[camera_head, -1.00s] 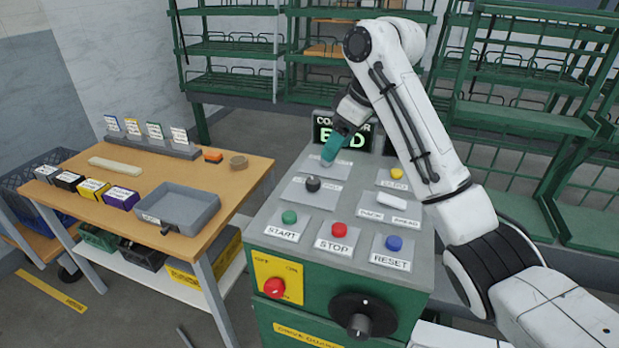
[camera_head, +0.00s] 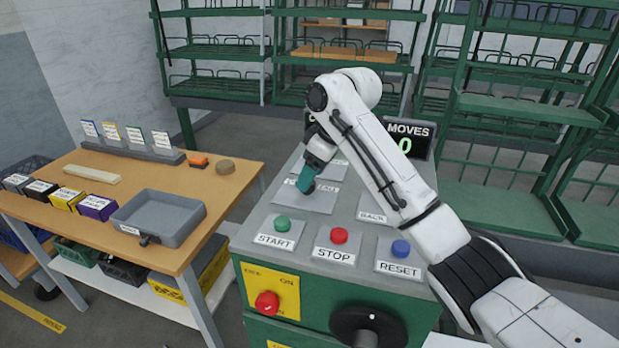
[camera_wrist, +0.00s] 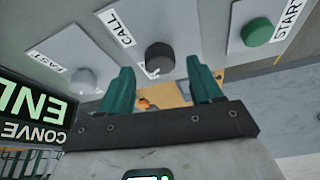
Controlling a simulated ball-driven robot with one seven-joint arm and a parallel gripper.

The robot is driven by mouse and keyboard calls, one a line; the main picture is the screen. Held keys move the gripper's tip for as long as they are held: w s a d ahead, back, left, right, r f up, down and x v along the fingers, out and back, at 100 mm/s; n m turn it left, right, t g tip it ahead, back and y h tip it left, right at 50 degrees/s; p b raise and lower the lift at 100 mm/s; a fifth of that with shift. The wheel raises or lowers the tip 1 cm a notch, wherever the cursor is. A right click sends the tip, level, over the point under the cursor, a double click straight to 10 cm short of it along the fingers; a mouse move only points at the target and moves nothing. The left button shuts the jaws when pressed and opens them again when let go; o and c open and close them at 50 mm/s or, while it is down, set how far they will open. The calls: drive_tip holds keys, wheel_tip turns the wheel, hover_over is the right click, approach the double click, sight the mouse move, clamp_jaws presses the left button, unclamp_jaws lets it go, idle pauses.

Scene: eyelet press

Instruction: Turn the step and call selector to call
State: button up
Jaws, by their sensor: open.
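The step and call selector is a black round knob (camera_wrist: 160,57) on a grey plate, with a CALL label (camera_wrist: 115,28) beside it in the wrist view. A second label at the knob is mostly hidden, and I cannot tell which way the knob points. My gripper (camera_wrist: 160,68) is open, its two teal fingers apart on either side of the knob as the wrist camera sees it; contact is not visible. In the head view my gripper (camera_head: 305,181) is over the selector plate (camera_head: 296,203) and largely hides the knob.
A green START button (camera_head: 282,224), red STOP button (camera_head: 339,236) and blue RESET button (camera_head: 401,248) line the panel front. A grey knob labelled FAST (camera_wrist: 83,80) is beside the selector. A MOVES display (camera_head: 406,140) stands behind; a table with a grey tray (camera_head: 158,216) is left.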

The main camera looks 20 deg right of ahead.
drive_tip(key=shift+x, duration=1)
drive_tip(key=c, duration=1)
